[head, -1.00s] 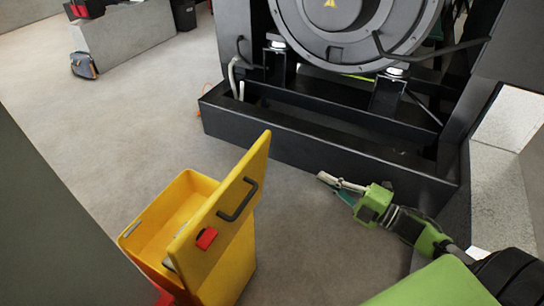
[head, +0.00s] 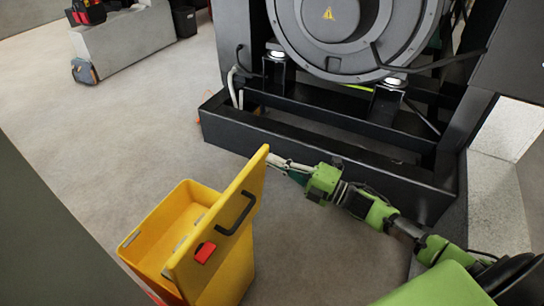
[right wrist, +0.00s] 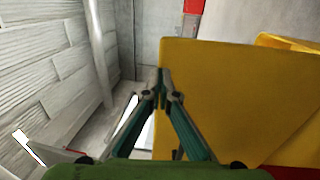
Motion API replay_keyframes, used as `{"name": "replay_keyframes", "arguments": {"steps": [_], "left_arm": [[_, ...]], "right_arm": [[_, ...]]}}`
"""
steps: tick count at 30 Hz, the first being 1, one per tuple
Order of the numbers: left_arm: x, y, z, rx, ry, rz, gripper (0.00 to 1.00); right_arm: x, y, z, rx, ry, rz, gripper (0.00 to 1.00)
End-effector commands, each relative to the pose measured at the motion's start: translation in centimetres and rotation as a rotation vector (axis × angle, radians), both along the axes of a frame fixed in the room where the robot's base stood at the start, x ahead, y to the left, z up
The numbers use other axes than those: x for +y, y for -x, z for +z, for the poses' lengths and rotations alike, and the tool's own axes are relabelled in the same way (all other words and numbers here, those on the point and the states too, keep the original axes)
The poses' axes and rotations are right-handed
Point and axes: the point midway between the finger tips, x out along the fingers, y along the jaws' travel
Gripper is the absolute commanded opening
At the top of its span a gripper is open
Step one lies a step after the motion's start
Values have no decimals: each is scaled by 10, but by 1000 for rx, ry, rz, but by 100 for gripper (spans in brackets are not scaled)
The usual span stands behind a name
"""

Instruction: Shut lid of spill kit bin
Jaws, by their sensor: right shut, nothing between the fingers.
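The yellow spill kit bin (head: 231,272) stands on the floor at the lower left of the head view. Its lid (head: 221,222) is open and stands steeply tilted, with a black handle (head: 237,213) and a red latch (head: 205,253) on its face. My right gripper (head: 271,161) is shut and empty, its fingertips at the upper edge of the lid. In the right wrist view the closed fingertips (right wrist: 162,73) overlap the left edge of the broad yellow lid (right wrist: 235,100). I cannot tell whether they touch it. My left gripper is not in view.
A dark genset frame (head: 310,145) stands behind my right arm. A grey wall or panel (head: 50,240) rises at the left. A concrete block (head: 125,45) is at the back left. Open floor (head: 130,130) lies between them.

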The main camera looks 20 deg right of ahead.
Motion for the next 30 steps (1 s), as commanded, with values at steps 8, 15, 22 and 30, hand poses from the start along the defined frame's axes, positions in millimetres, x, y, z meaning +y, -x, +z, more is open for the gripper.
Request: {"name": "replay_keyframes", "arguments": {"steps": [8,15,22,30], "left_arm": [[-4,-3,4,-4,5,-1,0],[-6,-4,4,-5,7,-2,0],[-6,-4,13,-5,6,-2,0],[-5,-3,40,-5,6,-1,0]], "right_arm": [[7,-9,1,1,0,-1,0],[7,-9,1,1,0,0,0],[13,-16,8,20,18,2,0],[38,-42,21,110,94,1,0]]}}
